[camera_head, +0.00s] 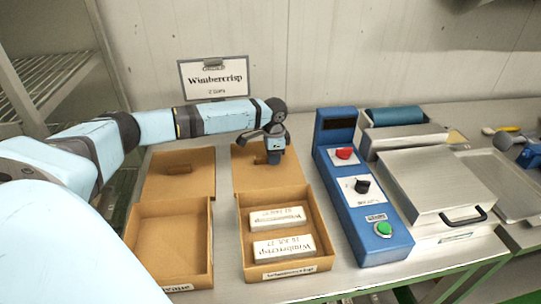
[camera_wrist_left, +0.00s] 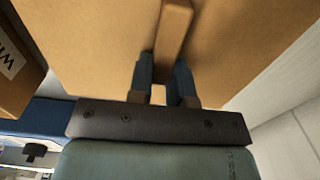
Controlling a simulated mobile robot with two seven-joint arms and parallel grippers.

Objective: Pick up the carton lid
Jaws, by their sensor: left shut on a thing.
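Two flat brown carton lids, each with a bar handle, show behind two open cartons in the head view. The left lid (camera_head: 160,188) lies flat on the table. The right lid (camera_head: 253,182) is under my left gripper (camera_head: 273,160). My left gripper points down and is shut on the right lid's handle. In the left wrist view the handle (camera_wrist_left: 174,28) is between the two fingers (camera_wrist_left: 160,92) above the lid's broad face (camera_wrist_left: 105,40). I cannot tell whether this lid touches the table. My right gripper is not in view.
The right carton (camera_head: 243,243) holds two white labelled bars (camera_head: 284,247); the left carton (camera_head: 138,247) looks empty. A blue control box (camera_head: 345,205) with buttons stands close right of the lid. A metal hinged press (camera_head: 432,180) is beyond it. A Wimbercrisp sign (camera_head: 214,92) stands behind.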

